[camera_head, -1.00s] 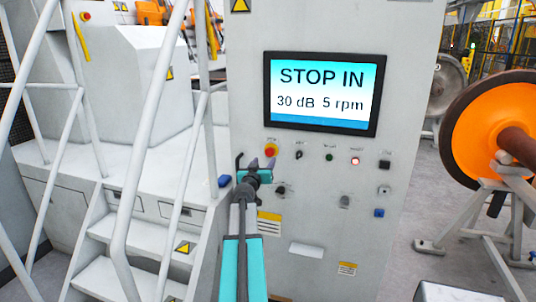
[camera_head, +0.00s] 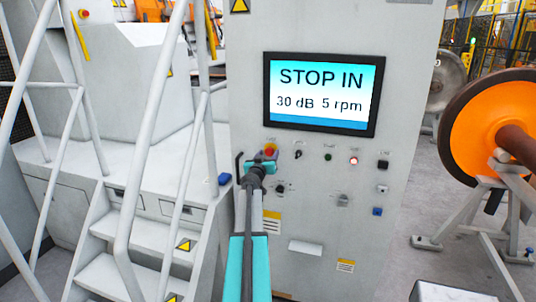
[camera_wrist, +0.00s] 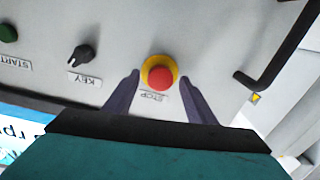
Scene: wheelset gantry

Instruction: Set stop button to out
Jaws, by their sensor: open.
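The stop button (camera_head: 270,150) is a red cap on a yellow ring, on the grey panel at the left below the screen. The screen (camera_head: 320,92) reads "STOP IN", "30 dB 5 rpm". In the wrist view the red stop button (camera_wrist: 160,77) with its "STOP" label shows between the two dark fingers of my gripper (camera_wrist: 160,88). The gripper is open, one finger on each side of the button. I cannot tell whether the fingers touch it. In the head view my gripper (camera_head: 262,160) is just below the button and partly overlaps it.
A black key switch (camera_wrist: 80,57) and a green start button (camera_wrist: 8,34) sit beside the stop button. A dark handle (camera_wrist: 268,62) stands out from the panel on the other side. More knobs and buttons lie lower on the panel. White stairs with railings (camera_head: 130,200) stand left.

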